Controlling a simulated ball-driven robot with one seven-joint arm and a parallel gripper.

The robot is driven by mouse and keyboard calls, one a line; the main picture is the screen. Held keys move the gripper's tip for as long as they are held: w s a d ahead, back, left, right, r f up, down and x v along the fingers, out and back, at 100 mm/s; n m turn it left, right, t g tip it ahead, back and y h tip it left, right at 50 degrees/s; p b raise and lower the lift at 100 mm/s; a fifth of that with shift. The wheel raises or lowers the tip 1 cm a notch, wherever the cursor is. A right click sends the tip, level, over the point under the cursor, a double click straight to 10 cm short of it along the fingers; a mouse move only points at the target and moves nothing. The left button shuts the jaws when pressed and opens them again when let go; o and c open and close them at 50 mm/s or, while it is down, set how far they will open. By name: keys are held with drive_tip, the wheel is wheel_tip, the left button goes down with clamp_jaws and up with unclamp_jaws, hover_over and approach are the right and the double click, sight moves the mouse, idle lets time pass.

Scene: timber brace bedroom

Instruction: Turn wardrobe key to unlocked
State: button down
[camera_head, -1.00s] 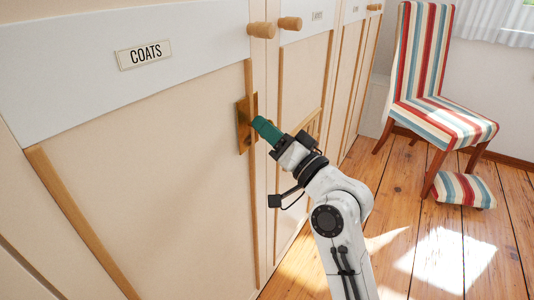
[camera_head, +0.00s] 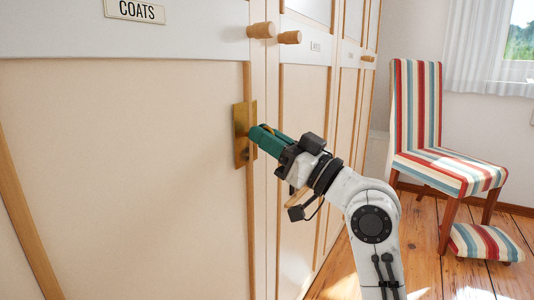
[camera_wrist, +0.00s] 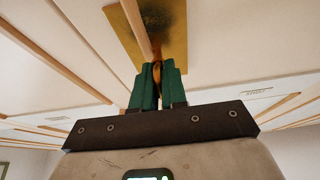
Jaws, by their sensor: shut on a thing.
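The wardrobe door (camera_head: 130,170) marked COATS is shut. A brass lock plate (camera_head: 241,125) sits at its right edge, and it also shows at the top of the wrist view (camera_wrist: 122,32). My gripper (camera_head: 256,137), with green fingers, is at the plate. In the wrist view, my gripper (camera_wrist: 157,68) is shut on a small brass key (camera_wrist: 157,72), mostly hidden between the fingers. The keyhole is hidden, and I cannot tell the key's turn angle.
Wooden knobs (camera_head: 261,30) stick out above my gripper. More wardrobe doors (camera_head: 303,130) run back to the right. A striped chair (camera_head: 445,160) and matching footstool (camera_head: 486,243) stand on the wooden floor at right.

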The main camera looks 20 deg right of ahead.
drive_tip(key=shift+f+n, duration=0.1)
drive_tip(key=shift+n, duration=0.2)
drive_tip(key=c, duration=1.3)
unclamp_jaws()
drive_tip(key=shift+o, duration=0.2)
drive_tip(key=p+v, duration=0.1)
drive_tip(key=v, duration=0.9)
drive_tip(key=shift+s+d, duration=0.25)
drive_tip(key=shift+s, duration=0.05)
drive_tip(key=shift+f, duration=0.15)
